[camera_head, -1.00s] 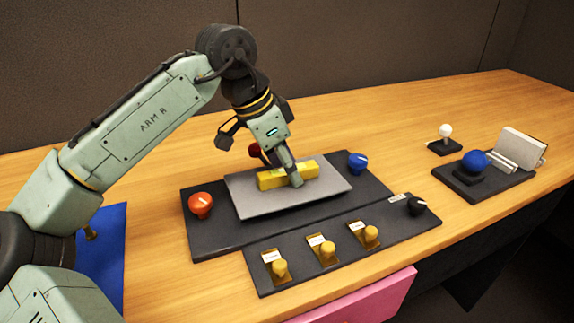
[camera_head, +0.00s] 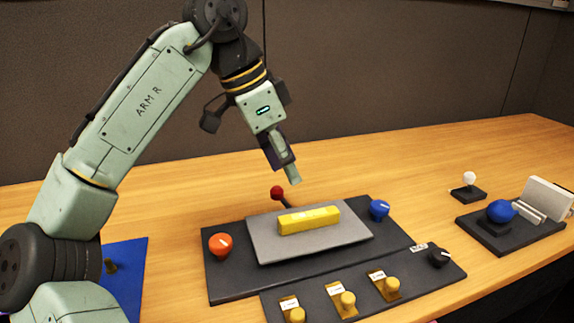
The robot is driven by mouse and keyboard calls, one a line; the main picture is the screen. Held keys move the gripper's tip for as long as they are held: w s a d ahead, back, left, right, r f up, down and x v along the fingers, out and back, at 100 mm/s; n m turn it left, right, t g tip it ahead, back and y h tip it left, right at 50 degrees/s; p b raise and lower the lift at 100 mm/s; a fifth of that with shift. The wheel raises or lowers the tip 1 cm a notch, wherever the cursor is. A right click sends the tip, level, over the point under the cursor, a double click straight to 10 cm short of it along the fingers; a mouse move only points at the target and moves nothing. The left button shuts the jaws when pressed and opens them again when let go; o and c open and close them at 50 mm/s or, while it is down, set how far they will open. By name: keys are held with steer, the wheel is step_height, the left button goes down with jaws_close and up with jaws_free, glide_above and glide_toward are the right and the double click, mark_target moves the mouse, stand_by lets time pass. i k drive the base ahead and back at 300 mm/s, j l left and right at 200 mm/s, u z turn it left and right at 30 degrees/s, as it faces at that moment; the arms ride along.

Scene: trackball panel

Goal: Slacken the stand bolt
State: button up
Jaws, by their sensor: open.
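My gripper (camera_head: 290,172) is open and empty, pointing down in the air above the back of the dark panel. It is apart from everything below. A yellow bar (camera_head: 308,220) lies on a tilted grey plate (camera_head: 262,246) on the dark panel (camera_head: 228,286). A red-tipped lever (camera_head: 277,192) stands behind the plate. An orange knob (camera_head: 220,246) is left of the plate and a blue knob (camera_head: 379,209) is right of it. No part is labelled as the stand bolt; I cannot tell which it is.
The front strip holds several yellow toggles (camera_head: 347,302) and a black knob (camera_head: 440,257). At right stand a blue ball on a dark base (camera_head: 503,214), a white slab (camera_head: 545,197) and a white-tipped stick (camera_head: 470,180). The wooden table behind the panel is clear.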

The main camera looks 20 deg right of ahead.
mark_target(439, 257)
steer(key=z, duration=1.25)
steer(key=k+l+z, duration=0.1)
steer(key=l+z, duration=0.15)
steer(key=z, duration=0.15)
